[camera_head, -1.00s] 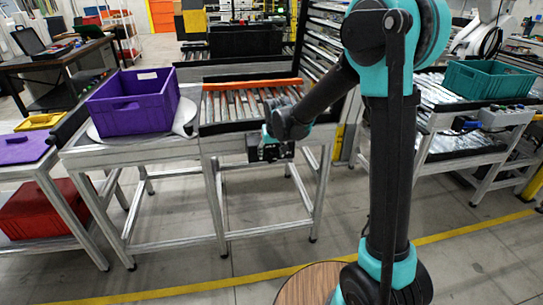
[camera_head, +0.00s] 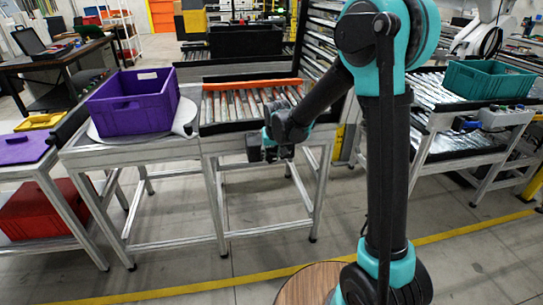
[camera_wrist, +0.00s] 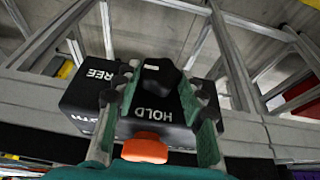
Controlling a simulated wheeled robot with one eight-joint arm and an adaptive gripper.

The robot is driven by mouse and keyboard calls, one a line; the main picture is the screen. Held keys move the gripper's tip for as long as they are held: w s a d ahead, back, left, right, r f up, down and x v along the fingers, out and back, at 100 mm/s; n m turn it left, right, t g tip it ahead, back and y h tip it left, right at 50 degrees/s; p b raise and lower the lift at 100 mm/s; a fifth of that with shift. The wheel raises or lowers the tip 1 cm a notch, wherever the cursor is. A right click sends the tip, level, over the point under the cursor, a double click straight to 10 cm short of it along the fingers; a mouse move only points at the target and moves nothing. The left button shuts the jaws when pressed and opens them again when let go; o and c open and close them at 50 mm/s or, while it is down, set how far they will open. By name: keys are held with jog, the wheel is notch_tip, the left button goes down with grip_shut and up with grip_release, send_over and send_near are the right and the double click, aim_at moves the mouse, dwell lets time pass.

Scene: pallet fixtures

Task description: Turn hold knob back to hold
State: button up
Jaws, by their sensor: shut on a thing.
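In the wrist view, a black control box (camera_wrist: 85,98) carries white lettering, with "HOLD" near the middle and "FREE" at the upper left; another label at the left is partly hidden. The black hold knob (camera_wrist: 160,72) stands between the two fingers of my gripper (camera_wrist: 162,84), which are shut on it. In the head view, my gripper (camera_head: 270,154) is at the front edge of the roller table (camera_head: 206,147); the knob cannot be made out there.
A purple crate (camera_head: 135,108) stands on the turntable section to the left. A teal crate (camera_head: 484,80) sits on the right-hand conveyor. The floor in front of the tables is clear.

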jog(key=h, duration=0.2)
jog(key=a+n+t+h, duration=0.1)
jog(key=shift+s+h, duration=0.1)
jog(key=shift+h, duration=0.3)
jog(key=h, duration=0.1)
jog(key=t+h, duration=0.2)
jog(key=h, duration=0.1)
jog(key=shift+s+a+f+n, duration=0.1)
jog(key=shift+a+f+n, duration=0.2)
jog(key=shift+n, duration=0.1)
jog(key=h, duration=0.2)
jog(key=n+t+h, duration=0.1)
jog(key=h, duration=0.1)
jog(key=shift+a+f+t, duration=0.15)
jog(key=shift+f+t, duration=0.15)
jog(key=shift+f, duration=0.05)
jog(key=shift+s+f+n+t+h, duration=0.1)
jog(key=shift+f+n+t+h, duration=0.1)
jog(key=shift+n+t+h, duration=0.35)
jog(key=shift+f+n+t+h, duration=0.15)
jog(key=shift+n+t+h, duration=0.1)
jog(key=shift+t+h, duration=0.6)
jog(key=shift+h, duration=0.4)
jog(key=o, duration=1.2)
jog(key=shift+c, duration=0.2)
